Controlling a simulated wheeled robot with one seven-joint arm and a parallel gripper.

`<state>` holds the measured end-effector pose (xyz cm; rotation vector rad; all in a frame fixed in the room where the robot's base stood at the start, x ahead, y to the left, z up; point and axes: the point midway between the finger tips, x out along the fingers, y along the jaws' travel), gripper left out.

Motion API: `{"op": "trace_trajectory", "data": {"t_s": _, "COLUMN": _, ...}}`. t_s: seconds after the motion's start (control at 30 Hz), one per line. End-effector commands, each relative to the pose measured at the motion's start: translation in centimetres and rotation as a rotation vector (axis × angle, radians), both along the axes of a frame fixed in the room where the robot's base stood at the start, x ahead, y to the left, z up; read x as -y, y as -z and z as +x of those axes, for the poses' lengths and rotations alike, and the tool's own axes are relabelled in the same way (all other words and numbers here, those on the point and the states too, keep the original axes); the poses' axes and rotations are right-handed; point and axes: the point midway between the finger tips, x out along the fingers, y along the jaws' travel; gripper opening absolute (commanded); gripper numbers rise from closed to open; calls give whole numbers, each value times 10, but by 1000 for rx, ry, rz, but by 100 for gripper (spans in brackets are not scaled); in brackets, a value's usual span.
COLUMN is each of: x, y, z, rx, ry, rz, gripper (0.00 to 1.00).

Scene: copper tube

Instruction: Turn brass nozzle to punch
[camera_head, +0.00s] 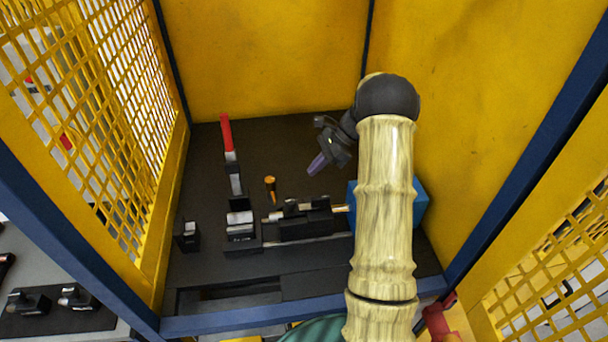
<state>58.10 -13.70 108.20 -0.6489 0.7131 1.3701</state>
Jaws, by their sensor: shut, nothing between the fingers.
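A small brass-orange piece, which looks like the brass nozzle (270,183), stands on the dark work surface left of the picture's middle. My gripper (314,168), with purple fingertips, is above and to the right of it, tilted down to the left. The fingers are together, hold nothing, and are apart from the nozzle. A dark clamp-like fixture (305,222) with a metal rod (274,217) stands in front of the nozzle. I cannot tell for sure which part is the punch.
A red upright handle (227,132) rises left of the nozzle, above a metal block (240,222). A small black block (187,236) stands farther left. A blue box (421,203) is partly behind my arm. Yellow walls (270,55) and mesh panels enclose the surface, whose back is clear.

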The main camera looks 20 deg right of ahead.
Motion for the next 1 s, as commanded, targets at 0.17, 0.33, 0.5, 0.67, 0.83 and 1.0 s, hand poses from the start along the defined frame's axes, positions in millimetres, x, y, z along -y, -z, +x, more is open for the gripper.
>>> {"op": "trace_trajectory", "data": {"t_s": 0.17, "x": -18, "y": 19, "z": 1, "rx": -5, "ry": -2, "rz": 2, "gripper": 0}}
{"op": "trace_trajectory", "data": {"t_s": 0.33, "x": -38, "y": 42, "z": 3, "rx": -5, "ry": -2, "rz": 3, "gripper": 0}}
{"op": "trace_trajectory", "data": {"t_s": 0.5, "x": -57, "y": 65, "z": 4, "rx": -4, "ry": -2, "rz": 2, "gripper": 0}}
{"op": "trace_trajectory", "data": {"t_s": 0.67, "x": -81, "y": 69, "z": 7, "rx": -2, "ry": -2, "rz": 2, "gripper": 0}}
{"op": "trace_trajectory", "data": {"t_s": 0.83, "x": -94, "y": 74, "z": 9, "rx": -1, "ry": -1, "rz": 1, "gripper": 0}}
{"op": "trace_trajectory", "data": {"t_s": 1.0, "x": -96, "y": 76, "z": 9, "rx": 1, "ry": 1, "rz": 1, "gripper": 0}}
